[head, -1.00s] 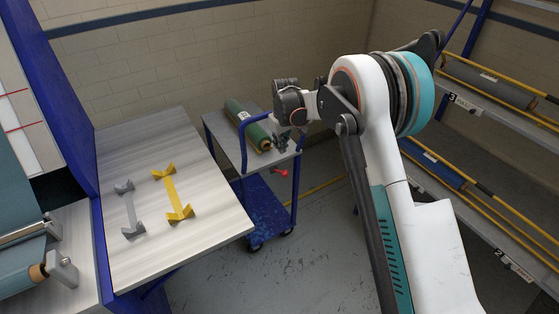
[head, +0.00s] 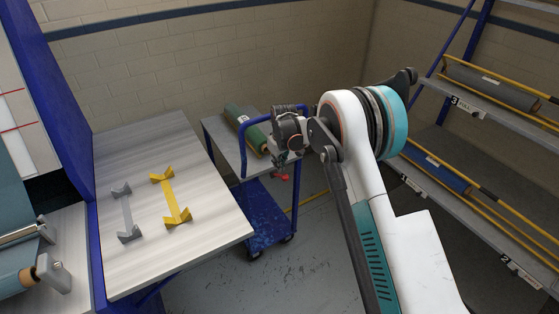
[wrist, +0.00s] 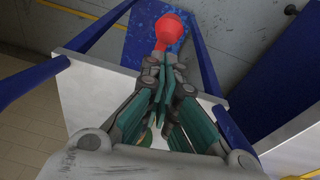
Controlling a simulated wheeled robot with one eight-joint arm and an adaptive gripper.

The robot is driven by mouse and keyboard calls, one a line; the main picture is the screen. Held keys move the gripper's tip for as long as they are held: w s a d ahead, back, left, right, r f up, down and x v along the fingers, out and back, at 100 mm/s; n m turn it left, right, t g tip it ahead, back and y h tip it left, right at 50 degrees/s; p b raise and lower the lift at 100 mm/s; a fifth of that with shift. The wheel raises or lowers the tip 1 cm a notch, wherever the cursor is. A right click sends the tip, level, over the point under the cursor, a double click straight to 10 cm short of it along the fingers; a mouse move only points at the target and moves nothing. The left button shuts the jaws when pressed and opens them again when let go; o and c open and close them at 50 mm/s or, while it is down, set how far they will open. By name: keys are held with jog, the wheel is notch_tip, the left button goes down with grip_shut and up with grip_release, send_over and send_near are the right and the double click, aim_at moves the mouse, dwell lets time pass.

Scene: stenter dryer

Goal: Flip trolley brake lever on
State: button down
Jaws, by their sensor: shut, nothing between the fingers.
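The trolley (head: 262,216) is blue with a grey top shelf and stands in the middle, by the back wall. The red brake lever (head: 280,177) shows small below the top shelf's edge in the head view. My gripper (head: 288,160) is over the trolley's near end, above the lever. In the wrist view my gripper (wrist: 163,72) has its fingers together with nothing between them. I cannot tell whether the fingertips touch the lever.
A green roll (head: 246,130) lies on the trolley's top. A light table (head: 160,235) at left holds a yellow cradle (head: 171,199) and a grey cradle (head: 125,213). A rack with rolls (head: 440,172) stands at right. The blue trolley handle (head: 243,150) is beside my gripper.

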jog(key=shift+f, duration=0.4)
jog(key=shift+s+d+f+t+y, duration=0.1)
jog(key=shift+s+f+t+y, duration=0.2)
jog(key=shift+t, duration=0.1)
